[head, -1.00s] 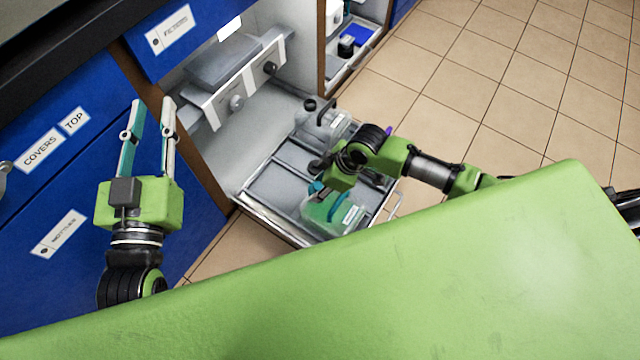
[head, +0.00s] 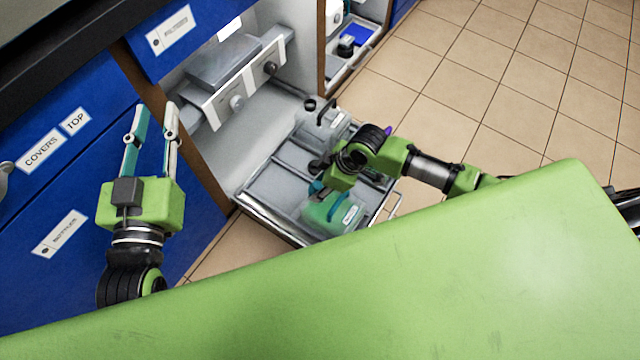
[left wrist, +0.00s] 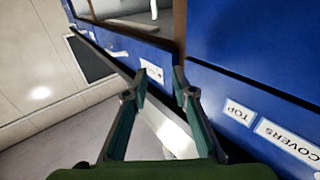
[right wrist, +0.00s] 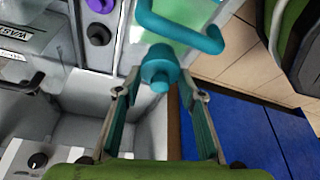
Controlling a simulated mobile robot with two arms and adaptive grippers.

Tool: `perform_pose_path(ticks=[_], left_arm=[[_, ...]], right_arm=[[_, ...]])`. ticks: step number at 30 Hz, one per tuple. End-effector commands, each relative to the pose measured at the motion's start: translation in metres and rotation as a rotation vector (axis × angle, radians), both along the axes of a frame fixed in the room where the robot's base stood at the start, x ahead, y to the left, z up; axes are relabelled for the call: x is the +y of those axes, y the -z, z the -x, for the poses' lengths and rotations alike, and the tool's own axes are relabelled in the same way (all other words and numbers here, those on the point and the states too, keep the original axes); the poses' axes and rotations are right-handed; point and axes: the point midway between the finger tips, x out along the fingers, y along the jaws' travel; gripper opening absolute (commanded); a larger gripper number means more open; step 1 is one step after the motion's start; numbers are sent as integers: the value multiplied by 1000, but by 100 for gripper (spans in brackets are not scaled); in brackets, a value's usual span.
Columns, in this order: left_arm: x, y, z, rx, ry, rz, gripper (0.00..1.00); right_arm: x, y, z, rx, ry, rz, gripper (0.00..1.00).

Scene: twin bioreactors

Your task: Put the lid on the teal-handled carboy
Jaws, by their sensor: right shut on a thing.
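The teal-handled carboy (head: 333,215) is a translucent bottle with a white label, standing at the front of a pulled-out tray (head: 262,208). Its teal handle (right wrist: 205,40) shows at the top of the right wrist view. My right gripper (head: 322,186) points down over the carboy. In the right wrist view its fingertips (right wrist: 160,75) are shut on a teal lid (right wrist: 160,66) beside the handle. I cannot tell whether the lid is seated on the mouth. My left gripper (head: 153,108) is open and empty in front of the blue drawers; it also shows in the left wrist view (left wrist: 155,85).
A second carboy (head: 325,125) with a dark cap stands at the back of the tray. Blue drawers (head: 60,190) stand at left. Tiled floor (head: 480,95) is clear at right.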

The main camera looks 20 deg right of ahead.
Motion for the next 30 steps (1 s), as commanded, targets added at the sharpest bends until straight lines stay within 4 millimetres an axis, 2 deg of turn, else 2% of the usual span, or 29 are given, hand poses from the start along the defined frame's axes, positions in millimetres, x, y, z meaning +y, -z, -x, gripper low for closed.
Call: perform_pose_path(ticks=[30], left_arm=[[6, 32, 3, 139, -11, -34, 25]], right_arm=[[0, 0, 1, 1, 0, -1, 25]])
